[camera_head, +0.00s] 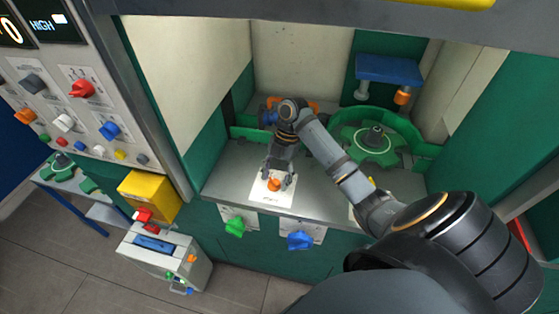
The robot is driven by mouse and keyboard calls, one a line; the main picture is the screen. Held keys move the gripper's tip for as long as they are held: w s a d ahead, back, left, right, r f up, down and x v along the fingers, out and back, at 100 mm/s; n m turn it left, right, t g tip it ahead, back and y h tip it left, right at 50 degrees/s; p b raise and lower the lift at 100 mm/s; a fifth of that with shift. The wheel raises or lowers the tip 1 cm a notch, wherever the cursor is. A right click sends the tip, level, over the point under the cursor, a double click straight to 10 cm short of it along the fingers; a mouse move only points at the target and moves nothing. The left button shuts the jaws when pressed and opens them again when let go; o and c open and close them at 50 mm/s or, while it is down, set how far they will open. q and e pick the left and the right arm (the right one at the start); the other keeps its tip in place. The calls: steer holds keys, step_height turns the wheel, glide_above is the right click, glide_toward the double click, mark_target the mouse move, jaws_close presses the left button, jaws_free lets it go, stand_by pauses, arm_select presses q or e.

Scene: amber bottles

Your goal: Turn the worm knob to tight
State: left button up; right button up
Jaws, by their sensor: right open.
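My right arm reaches in from the lower right, and its gripper (277,178) points down over the metal work surface. The gripper is open, with its fingertips close around or just above an orange knob (274,185) on a white label plate (271,196). I cannot tell whether the fingers touch the knob. The label print is too small to read, so I cannot confirm which knob is the worm knob. A green knob (235,226) and a blue knob (300,240) sit on the front face below. My left gripper is not in view.
A green star-shaped wheel (373,142) stands at the back right under a blue bracket (389,70). A control panel with several coloured knobs, including a red one (82,89), is at the left. A yellow box (149,195) and a grey bin (165,256) stand left of the cabinet.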

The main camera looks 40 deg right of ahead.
steer(key=w+d, duration=0.1)
steer(key=d, duration=0.3)
steer(key=w+d, duration=0.1)
steer(key=d, duration=0.2)
steer(key=w+d+r, duration=0.1)
steer(key=w+d, duration=0.1)
steer(key=d, duration=0.2)
steer(key=shift+d, duration=0.35)
steer(key=shift+f, duration=0.1)
